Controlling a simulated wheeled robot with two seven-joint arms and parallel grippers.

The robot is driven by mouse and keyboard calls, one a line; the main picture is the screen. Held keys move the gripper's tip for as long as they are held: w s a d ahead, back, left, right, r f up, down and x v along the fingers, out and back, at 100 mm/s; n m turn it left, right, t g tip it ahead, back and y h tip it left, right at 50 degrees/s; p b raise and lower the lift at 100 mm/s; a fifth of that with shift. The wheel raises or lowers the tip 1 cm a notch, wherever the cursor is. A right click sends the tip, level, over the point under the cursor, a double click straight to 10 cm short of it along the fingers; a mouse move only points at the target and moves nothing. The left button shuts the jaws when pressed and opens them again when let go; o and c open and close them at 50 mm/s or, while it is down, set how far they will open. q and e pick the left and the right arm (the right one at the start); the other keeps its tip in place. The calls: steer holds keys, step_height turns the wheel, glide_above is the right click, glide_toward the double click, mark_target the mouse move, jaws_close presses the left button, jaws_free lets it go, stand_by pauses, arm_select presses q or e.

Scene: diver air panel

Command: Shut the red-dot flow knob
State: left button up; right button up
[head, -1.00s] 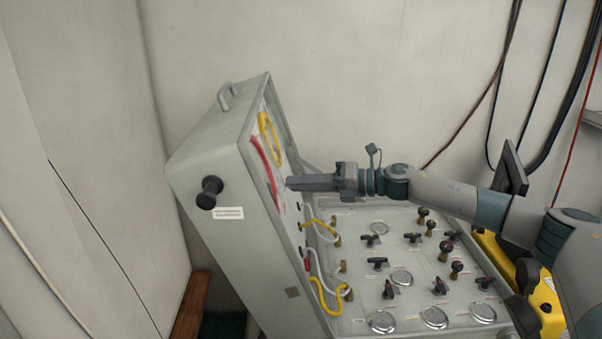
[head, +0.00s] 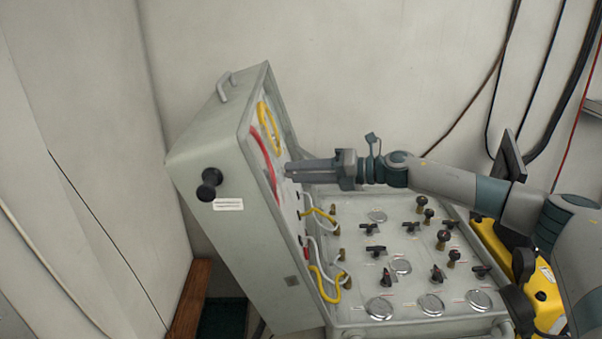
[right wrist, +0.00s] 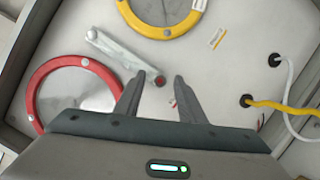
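My right gripper (head: 289,168) is at the inner face of the raised lid (head: 230,170) of the grey air panel case. In the right wrist view its two fingers (right wrist: 160,84) are apart with nothing held between them. A small red round spot (right wrist: 160,81) shows between the fingertips, close to the end of a pale bar (right wrist: 115,50). I cannot tell whether this spot is the red-dot flow knob. Several black knobs (head: 375,250) sit on the flat panel (head: 350,205), but no red dot can be made out on them. My left gripper is out of view.
A red ring (right wrist: 35,90) and a yellow ring (right wrist: 190,22) are on the lid's inner face. White and yellow hoses (head: 322,285) run between lid and panel. Round gauges (head: 379,308) lie along the panel's front. A yellow case (head: 515,265) stands at the right.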

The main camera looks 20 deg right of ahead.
steer(key=b+v, duration=0.8)
steer(key=v, duration=0.9)
steer(key=shift+d, duration=0.15)
steer(key=shift+s, duration=0.2)
